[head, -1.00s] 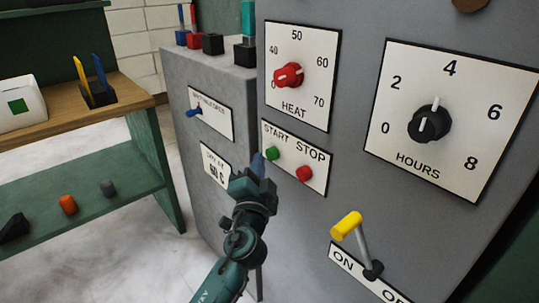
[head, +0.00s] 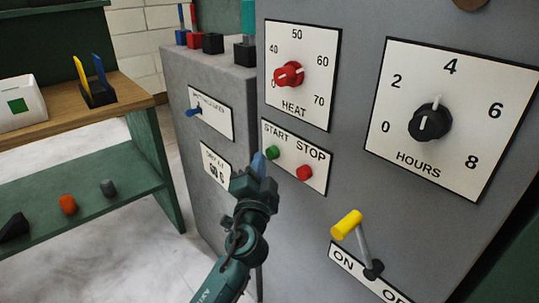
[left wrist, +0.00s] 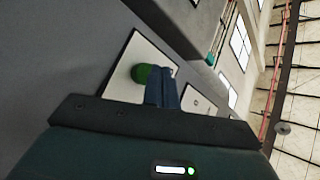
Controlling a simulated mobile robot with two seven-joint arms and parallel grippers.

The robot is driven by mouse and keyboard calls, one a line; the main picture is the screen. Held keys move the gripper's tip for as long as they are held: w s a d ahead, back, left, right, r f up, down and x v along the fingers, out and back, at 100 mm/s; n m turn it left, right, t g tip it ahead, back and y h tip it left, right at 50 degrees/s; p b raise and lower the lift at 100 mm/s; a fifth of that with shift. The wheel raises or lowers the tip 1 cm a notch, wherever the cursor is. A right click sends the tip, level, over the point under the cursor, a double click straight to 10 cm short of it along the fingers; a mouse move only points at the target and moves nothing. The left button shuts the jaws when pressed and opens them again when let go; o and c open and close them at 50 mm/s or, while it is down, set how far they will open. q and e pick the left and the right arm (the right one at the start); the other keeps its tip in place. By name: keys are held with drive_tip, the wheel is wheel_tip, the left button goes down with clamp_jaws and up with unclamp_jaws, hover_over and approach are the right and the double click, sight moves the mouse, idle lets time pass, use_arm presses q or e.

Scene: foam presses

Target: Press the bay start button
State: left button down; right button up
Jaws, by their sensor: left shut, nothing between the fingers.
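The green start button (head: 272,153) is on the white START/STOP plate (head: 315,178) on the grey cabinet front. The red stop button (head: 304,172) is to its right. My left gripper (head: 258,163) is shut and empty, with its blue fingertips just left of and slightly below the green button in the head view. In the left wrist view the shut fingers (left wrist: 162,90) stand right beside the green button (left wrist: 141,73) and overlap its edge. I cannot tell whether they touch it. My right gripper is not in view.
Above is a red HEAT knob (head: 289,74); to the right are a black HOURS knob (head: 430,122) and a yellow-handled ON/OFF lever (head: 347,223). A smaller grey cabinet with a blue switch (head: 195,111) stands left. A green bench (head: 150,150) is farther left.

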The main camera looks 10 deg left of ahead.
use_arm(q)
drive_tip(key=shift+w+d, duration=0.2)
drive_tip(key=shift+w, duration=0.05)
drive_tip(key=shift+w+d+b, duration=0.35)
drive_tip(key=shift+w+b, duration=0.05)
drive_tip(key=shift+b, duration=0.05)
idle(0.8)
idle(0.3)
drive_tip(key=shift+s+a, duration=0.6)
drive_tip(key=shift+s, duration=0.15)
drive_tip(key=s+a, duration=0.1)
drive_tip(key=s, duration=0.1)
drive_tip(key=s+a+p, duration=0.1)
drive_tip(key=s+a, duration=0.1)
drive_tip(key=shift+f, duration=0.1)
idle(0.7)
